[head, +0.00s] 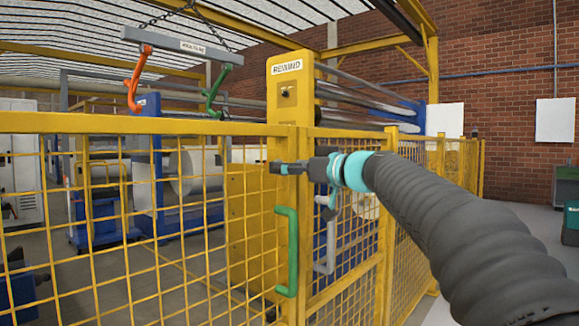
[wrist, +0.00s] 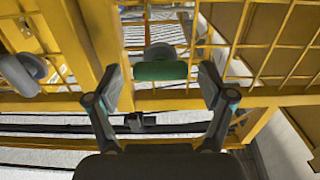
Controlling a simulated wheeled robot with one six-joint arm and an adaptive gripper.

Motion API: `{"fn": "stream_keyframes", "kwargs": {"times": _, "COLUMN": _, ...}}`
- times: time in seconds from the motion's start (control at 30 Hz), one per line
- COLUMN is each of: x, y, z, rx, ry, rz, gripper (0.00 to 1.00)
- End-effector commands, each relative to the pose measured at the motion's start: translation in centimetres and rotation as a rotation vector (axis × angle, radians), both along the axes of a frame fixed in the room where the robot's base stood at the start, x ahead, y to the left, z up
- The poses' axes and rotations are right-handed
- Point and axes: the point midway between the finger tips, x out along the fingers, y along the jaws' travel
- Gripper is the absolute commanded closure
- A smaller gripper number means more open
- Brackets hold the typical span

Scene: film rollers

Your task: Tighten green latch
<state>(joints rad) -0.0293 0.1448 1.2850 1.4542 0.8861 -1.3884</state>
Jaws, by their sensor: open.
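A green D-shaped handle (head: 292,250) stands upright on the yellow mesh gate in the head view. Another green hook-shaped piece (head: 214,92) hangs at the right end of an overhead bar; which one is the latch is not marked. My gripper (head: 285,168) shows side-on in the head view, above the green handle and in front of the yellow post. In the wrist view my gripper (wrist: 162,88) is open and empty. A green end (wrist: 160,70) shows between and beyond its fingertips, with no visible contact.
A grey handle (head: 326,240) is right of the green one. The yellow mesh fence (head: 110,127) runs across the front. An orange hook-shaped piece (head: 136,78) hangs from the left of the bar (head: 180,44). The yellow REWIND post (head: 290,95) rises behind.

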Motion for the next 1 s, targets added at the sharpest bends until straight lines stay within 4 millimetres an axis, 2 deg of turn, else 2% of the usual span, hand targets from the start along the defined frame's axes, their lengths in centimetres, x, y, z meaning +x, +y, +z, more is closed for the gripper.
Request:
{"fn": "stream_keyframes", "kwargs": {"times": 0.07, "x": -0.02, "y": 0.01, "z": 0.00, "rx": 0.000, "ry": 0.000, "rz": 0.000, "gripper": 0.19}}
{"fn": "stream_keyframes", "kwargs": {"times": 0.3, "x": -0.03, "y": 0.01, "z": 0.01, "rx": 0.000, "ry": 0.000, "rz": 0.000, "gripper": 0.79}}
{"fn": "stream_keyframes", "kwargs": {"times": 0.67, "x": 0.03, "y": -0.05, "z": -0.08, "rx": 0.026, "ry": 0.034, "rz": 0.000, "gripper": 0.79}}
{"fn": "stream_keyframes", "kwargs": {"times": 1.0, "x": 0.14, "y": -0.12, "z": -0.15, "rx": 0.169, "ry": 0.212, "rz": 0.000, "gripper": 0.79}}
